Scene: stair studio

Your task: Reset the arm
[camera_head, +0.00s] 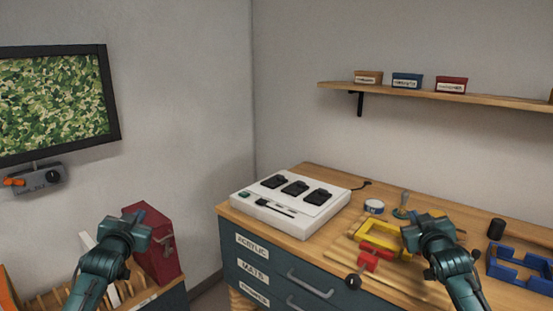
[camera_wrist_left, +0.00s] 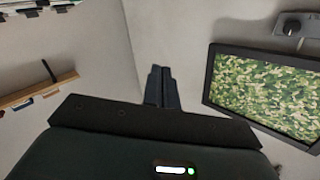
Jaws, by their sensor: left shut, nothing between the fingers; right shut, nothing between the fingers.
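My left arm comes in from the lower left of the head view, and its gripper (camera_head: 130,228) is in front of a dark red case. In the left wrist view the two dark fingers of my left gripper (camera_wrist_left: 161,85) are together with nothing between them, pointing at the bare wall corner. My right gripper (camera_head: 436,226) is over the wooden bench at the lower right of the head view. It is shut and empty, though its fingertips are hard to make out. It hides part of the benchtop behind it.
The bench (camera_head: 318,172) carries a white device (camera_head: 290,200), a yellow frame (camera_head: 382,238), a red block (camera_head: 368,261) and a blue holder (camera_head: 520,268). The red case (camera_head: 163,250) stands at left. A framed camouflage panel (camera_head: 55,100) and a shelf (camera_head: 440,95) with small boxes are on the walls.

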